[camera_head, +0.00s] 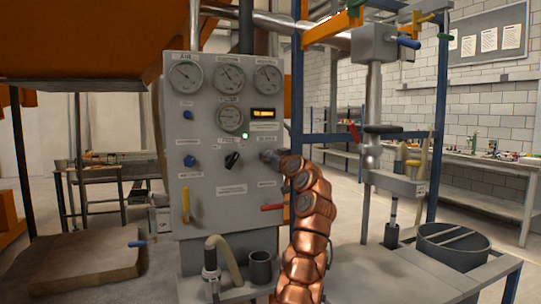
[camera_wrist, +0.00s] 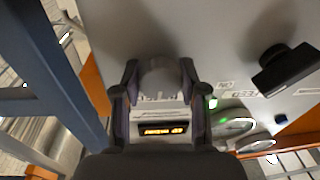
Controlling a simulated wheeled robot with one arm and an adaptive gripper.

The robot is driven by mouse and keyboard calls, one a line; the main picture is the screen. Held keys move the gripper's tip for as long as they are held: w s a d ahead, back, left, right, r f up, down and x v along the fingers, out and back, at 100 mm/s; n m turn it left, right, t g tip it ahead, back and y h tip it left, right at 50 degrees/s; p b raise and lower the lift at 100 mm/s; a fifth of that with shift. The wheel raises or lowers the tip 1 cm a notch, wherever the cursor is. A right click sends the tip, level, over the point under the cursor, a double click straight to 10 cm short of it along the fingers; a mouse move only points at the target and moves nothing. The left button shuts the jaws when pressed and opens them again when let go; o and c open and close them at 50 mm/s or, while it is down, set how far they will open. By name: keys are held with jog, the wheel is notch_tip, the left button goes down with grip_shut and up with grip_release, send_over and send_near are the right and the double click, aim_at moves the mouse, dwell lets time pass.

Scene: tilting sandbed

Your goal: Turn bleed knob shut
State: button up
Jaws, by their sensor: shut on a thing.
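The bleed knob, a pale grey round knob (camera_wrist: 160,76), sits on the grey control panel (camera_head: 218,215). In the wrist view my gripper (camera_wrist: 160,68) has one finger on each side of this knob and is shut on it. In the head view my gripper (camera_head: 268,157) is at the right part of the panel, right of the black selector knob (camera_head: 232,160), and hides the knob. The small label by the knob is partly covered and not readable. The knob's turn angle cannot be told.
Several gauges (camera_head: 230,76) and a lit amber display (camera_head: 263,114) are above my gripper. A red lever (camera_head: 272,207) is below it, a yellow lever (camera_head: 186,205) at lower left. A blue frame post (camera_head: 297,90) stands close on the right.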

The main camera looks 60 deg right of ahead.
jog(key=shift+f+n, duration=0.1)
jog(key=shift+n, duration=0.5)
jog(key=o, duration=1.1)
jog(key=shift+o, duration=0.2)
jog(key=v, duration=1.2)
dwell(0.9)
